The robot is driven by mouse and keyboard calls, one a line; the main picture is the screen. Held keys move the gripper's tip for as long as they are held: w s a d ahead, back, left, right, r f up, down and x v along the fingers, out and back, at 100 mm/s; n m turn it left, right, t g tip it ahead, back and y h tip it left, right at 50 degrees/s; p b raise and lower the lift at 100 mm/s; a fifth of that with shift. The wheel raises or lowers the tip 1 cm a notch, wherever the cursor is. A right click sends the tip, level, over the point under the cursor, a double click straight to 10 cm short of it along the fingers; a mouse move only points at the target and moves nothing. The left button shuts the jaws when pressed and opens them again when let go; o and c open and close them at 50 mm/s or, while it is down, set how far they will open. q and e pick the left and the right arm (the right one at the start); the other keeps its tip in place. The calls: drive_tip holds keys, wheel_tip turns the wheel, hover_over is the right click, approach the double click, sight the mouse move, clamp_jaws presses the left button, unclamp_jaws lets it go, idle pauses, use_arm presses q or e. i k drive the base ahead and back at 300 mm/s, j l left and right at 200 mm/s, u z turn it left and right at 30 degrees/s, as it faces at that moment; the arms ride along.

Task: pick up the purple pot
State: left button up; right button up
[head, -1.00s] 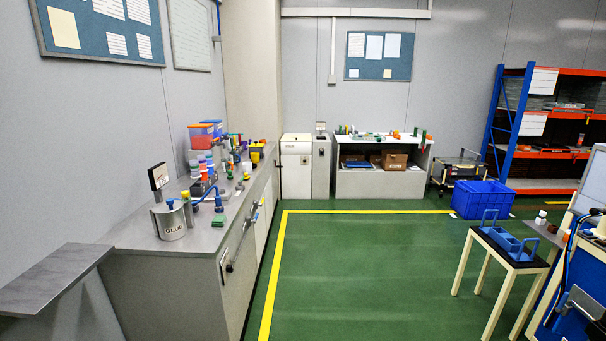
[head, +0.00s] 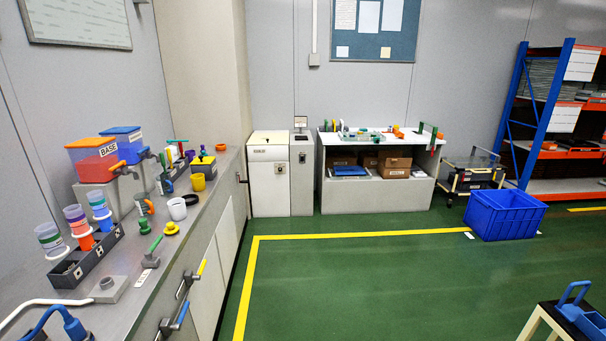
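I cannot make out a clearly purple pot. On the grey bench (head: 215,190) at the left, a dark rack (head: 88,262) holds several cups. One cup (head: 76,220) is orange below with a purple-looking band at its top. A white pot (head: 177,209) and a yellow pot (head: 198,182) stand farther along the bench. Neither of my grippers shows in the head view.
Orange and blue bins (head: 95,160) stand at the bench's wall side. Handles (head: 181,305) stick out from its front. Green floor (head: 370,285) is open to the right. A blue crate (head: 503,215) and a small table (head: 550,318) stand at the right.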

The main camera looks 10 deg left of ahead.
sight(191, 154)
drive_tip(key=i+j+u, duration=0.1)
drive_tip(key=i, duration=0.9)
drive_tip(key=i+j, duration=0.1)
drive_tip(key=i, duration=0.95)
drive_tip(key=i+u, duration=0.15)
drive_tip(key=i, duration=0.85)
drive_tip(key=i+u, duration=0.1)
drive_tip(key=i, duration=0.9)
drive_tip(key=i+l, duration=0.15)
drive_tip(key=i, duration=0.85)
drive_tip(key=i+u, duration=0.25)
drive_tip(key=u, duration=0.15)
drive_tip(key=i+u, duration=0.2)
drive_tip(key=u, duration=0.2)
drive_tip(key=i+l+u, duration=0.1)
drive_tip(key=i+u, duration=0.15)
drive_tip(key=u, duration=0.15)
drive_tip(key=i+l+u, duration=0.15)
drive_tip(key=u, duration=0.25)
drive_tip(key=i, duration=0.05)
